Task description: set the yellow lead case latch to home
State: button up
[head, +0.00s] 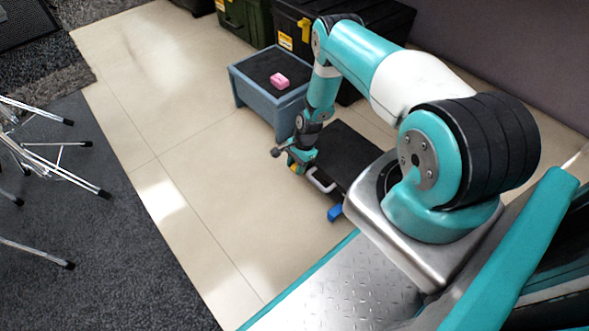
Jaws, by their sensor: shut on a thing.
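A flat black case (345,150) lies on the tiled floor below my arm, partly hidden by the arm and my base. It has a pale handle (321,182) on its near-left edge and a blue latch (335,212) at the near end of that edge. The yellow latch (294,168) shows as a small patch at the far end of the same edge. My gripper (292,161) is down at the yellow latch, shut on it, and covers most of it. The latch's exact angle cannot be told.
A grey-blue stool (267,100) with a dark top stands just behind my gripper, with a pink block (279,81) on it. Green (246,20) and black (297,33) crates stand at the back. Chair legs (65,165) stand on carpet at left. The tiles between are clear.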

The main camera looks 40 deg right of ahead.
jog(key=shift+d+y, duration=0.15)
jog(key=shift+y, duration=0.25)
jog(key=o, duration=0.9)
jog(key=shift+c, duration=0.2)
jog(key=shift+r, duration=0.1)
jog(key=p+v, duration=0.6)
jog(key=v, duration=1.1)
jog(key=shift+p, duration=0.35)
jog(key=shift+r, duration=0.15)
